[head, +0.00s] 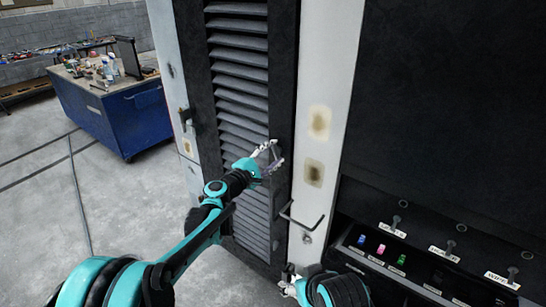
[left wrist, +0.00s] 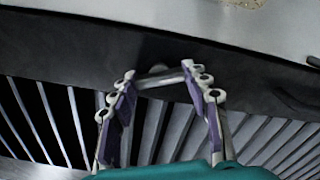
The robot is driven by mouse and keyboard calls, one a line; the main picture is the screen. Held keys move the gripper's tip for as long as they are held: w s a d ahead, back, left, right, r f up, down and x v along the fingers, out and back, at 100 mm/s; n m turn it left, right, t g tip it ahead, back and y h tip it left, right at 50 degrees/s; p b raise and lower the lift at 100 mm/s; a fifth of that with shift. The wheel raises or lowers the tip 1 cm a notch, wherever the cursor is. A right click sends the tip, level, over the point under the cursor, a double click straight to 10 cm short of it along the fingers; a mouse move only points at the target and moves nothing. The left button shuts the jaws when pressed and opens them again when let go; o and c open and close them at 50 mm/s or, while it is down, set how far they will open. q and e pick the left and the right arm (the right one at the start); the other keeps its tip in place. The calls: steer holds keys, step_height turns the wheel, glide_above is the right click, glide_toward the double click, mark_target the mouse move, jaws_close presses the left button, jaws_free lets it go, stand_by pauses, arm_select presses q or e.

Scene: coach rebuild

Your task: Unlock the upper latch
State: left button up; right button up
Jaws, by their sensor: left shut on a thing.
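The upper latch (left wrist: 158,79) is a short grey metal bar on the dark frame of a louvred door (head: 238,90). My left gripper (head: 272,156) reaches it at the door's right edge. In the left wrist view its purple-padded fingers (left wrist: 170,84) are closed on the latch, one on each side. In the head view the fingers mostly hide the latch. My right gripper (head: 290,274) shows only in part at the bottom, below the bent handle and away from the latch; its fingers are too small to read.
A bent metal handle (head: 301,219) sticks out from the pale post (head: 330,70) right of the door. A dark panel with switches (head: 395,227) and coloured plugs (head: 381,249) fills the lower right. A blue workbench (head: 125,118) stands at the back left. Floor between is clear.

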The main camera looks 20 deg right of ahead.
arm_select(q)
steer(key=shift+m+b, duration=0.4)
steer(key=shift+m, duration=1.9)
steer(key=o, duration=1.2)
steer(key=shift+c, duration=0.2)
steer(key=shift+s, duration=0.1)
steer(key=v, duration=1.2)
